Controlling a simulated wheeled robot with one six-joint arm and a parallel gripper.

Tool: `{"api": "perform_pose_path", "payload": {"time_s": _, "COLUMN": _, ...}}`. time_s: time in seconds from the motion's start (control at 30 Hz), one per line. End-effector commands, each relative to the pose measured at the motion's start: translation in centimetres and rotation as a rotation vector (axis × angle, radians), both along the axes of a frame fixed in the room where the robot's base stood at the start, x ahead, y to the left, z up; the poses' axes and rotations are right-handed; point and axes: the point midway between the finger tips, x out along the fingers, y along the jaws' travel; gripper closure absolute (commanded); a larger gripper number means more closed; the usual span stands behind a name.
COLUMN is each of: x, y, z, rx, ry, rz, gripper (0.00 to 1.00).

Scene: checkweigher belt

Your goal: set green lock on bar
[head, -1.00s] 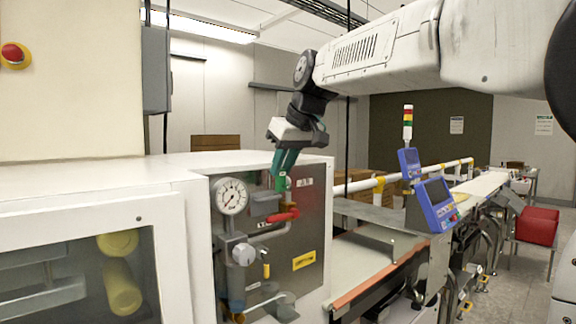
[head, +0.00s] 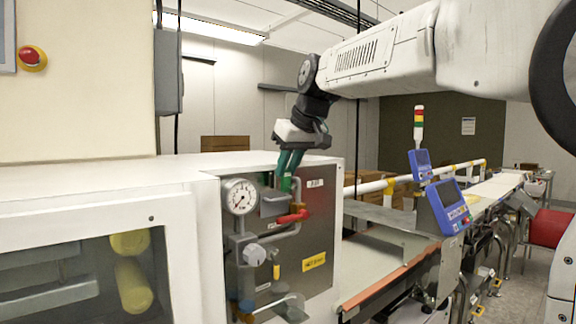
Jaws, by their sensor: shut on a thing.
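My gripper (head: 289,168) has teal fingers that point down in front of the upper part of the steel valve panel (head: 318,232). The fingers are close together on a small bright green piece (head: 287,184), which looks like the green lock; most of it is hidden by the fingers. Just below is a red valve handle (head: 292,217), with a grey block (head: 273,203) to its left. I cannot single out the bar for certain among the pipes and fittings here, nor tell whether the lock touches any of them.
A round gauge (head: 240,196) sits left of the gripper. The white cabinet (head: 95,215) fills the left side. The conveyor belt (head: 375,262) and a blue display (head: 447,206) stand to the right. Free air lies above the cabinet top.

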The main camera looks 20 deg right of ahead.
Motion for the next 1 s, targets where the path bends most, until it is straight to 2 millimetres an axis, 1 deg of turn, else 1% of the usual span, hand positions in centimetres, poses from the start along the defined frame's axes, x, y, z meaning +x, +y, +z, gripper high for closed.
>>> {"api": "perform_pose_path", "payload": {"time_s": 1.0, "x": 0.0, "y": 0.0, "z": -3.0, "rx": 0.0, "ry": -0.001, "rz": 0.0, "gripper": 1.0}}
